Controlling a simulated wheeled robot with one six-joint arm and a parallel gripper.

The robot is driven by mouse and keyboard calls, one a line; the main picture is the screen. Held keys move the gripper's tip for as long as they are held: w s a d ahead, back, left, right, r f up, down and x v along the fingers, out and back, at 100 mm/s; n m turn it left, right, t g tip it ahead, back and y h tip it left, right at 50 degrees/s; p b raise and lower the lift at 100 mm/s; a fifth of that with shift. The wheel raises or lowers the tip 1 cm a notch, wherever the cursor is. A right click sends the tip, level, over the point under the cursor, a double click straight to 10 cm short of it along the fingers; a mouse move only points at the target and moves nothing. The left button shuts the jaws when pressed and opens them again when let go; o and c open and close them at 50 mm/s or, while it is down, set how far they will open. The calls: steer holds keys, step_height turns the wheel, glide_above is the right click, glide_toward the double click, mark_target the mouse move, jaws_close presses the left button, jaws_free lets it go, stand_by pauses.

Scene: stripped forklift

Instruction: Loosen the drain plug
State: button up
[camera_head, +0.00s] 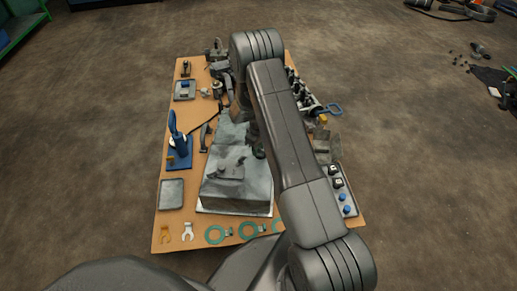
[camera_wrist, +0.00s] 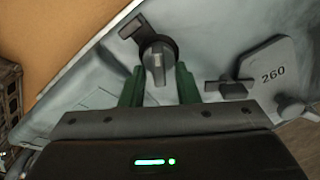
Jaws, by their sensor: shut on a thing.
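The drain plug (camera_wrist: 157,66) is a round grey metal fitting with a raised bar, in the upper middle of the wrist view. A dark bracket-like piece (camera_wrist: 131,27) is beside it at the upper left. My gripper (camera_wrist: 159,76) has green fingers, one on each side of the plug, and is shut on it. The plug is on a pale grey metal housing (camera_wrist: 215,45). In the head view the housing (camera_head: 235,190) lies in the middle of the wooden bench. My arm hides the gripper and plug there.
A plate marked 260 (camera_wrist: 270,68) with a knob stands right of the fingers. Floor around the bench is mostly open.

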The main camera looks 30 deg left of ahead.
steer(key=shift+s+n, duration=0.1)
steer(key=shift+n, duration=0.4)
steer(key=n, duration=0.3)
steer(key=n+b, duration=0.1)
steer(key=n, duration=0.1)
steer(key=shift+s+d, duration=0.15)
steer(key=shift+s, duration=0.15)
steer(key=o, duration=0.8)
steer(key=shift+r, duration=0.15)
steer(key=shift+r+p, duration=1.3)
steer(key=shift+r, duration=0.9)
